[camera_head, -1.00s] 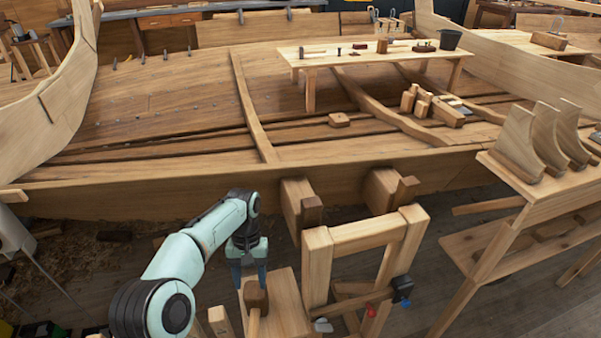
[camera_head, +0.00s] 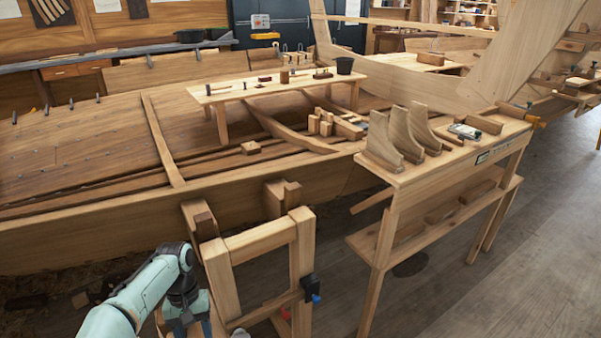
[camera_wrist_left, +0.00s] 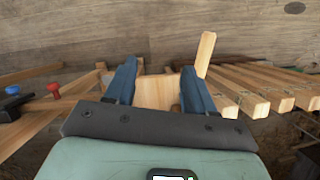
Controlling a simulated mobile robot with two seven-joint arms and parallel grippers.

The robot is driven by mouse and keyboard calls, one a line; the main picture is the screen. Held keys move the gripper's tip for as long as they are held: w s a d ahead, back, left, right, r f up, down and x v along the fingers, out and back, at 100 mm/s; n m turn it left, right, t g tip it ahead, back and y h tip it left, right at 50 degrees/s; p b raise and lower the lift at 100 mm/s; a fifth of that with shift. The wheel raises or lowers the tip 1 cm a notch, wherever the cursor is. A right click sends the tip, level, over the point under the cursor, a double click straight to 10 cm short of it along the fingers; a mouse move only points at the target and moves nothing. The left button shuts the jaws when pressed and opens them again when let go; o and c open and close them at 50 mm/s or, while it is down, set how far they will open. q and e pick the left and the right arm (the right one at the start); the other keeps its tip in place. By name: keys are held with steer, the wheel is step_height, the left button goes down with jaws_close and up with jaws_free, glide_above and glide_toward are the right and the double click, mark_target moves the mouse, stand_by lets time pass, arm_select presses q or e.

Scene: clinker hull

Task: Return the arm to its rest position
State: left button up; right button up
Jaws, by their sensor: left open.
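My left arm (camera_head: 135,295) comes in from the lower left in the head view, bent down at the wrist. My left gripper (camera_head: 190,328) is at the bottom edge there, just left of a wooden frame, and its tips are partly cut off. In the left wrist view the left gripper (camera_wrist_left: 159,68) has its two blue fingers spread wide apart. A light wooden surface (camera_wrist_left: 155,92) shows between them; I cannot tell how far below it lies. A slim wooden stick (camera_wrist_left: 205,53) rises beside the right finger. My right gripper is not in view.
The wooden frame (camera_head: 260,237) with a dark clamp (camera_head: 309,285) stands close right of my gripper. The hull (camera_head: 90,225) lies beyond. A workbench (camera_head: 455,160) with curved wooden brackets (camera_head: 400,140) stands right. Floor (camera_head: 440,290) is open at lower right.

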arm_select(q)
steer(key=s+d+f+t+h, duration=0.1)
steer(key=s+d+f, duration=0.25)
steer(key=f, duration=0.55)
steer(key=s+d+f+h, duration=0.15)
steer(key=s+f, duration=0.25)
steer(key=f, duration=0.5)
steer(key=s+d+f+t, duration=0.1)
steer(key=s+d+f, duration=0.25)
steer(key=f, duration=0.45)
steer(key=s+d+f+t, duration=0.1)
steer(key=s+d+f, duration=0.15)
steer(key=s, duration=0.55)
steer(key=s+d+f, duration=0.1)
steer(key=s+f, duration=0.2)
steer(key=s, duration=0.5)
step_height(320, 180, up, 13)
steer(key=p, duration=1.3)
steer(key=shift+s+n+p, duration=0.3)
steer(key=shift+s+n, duration=0.05)
steer(key=shift+n, duration=0.05)
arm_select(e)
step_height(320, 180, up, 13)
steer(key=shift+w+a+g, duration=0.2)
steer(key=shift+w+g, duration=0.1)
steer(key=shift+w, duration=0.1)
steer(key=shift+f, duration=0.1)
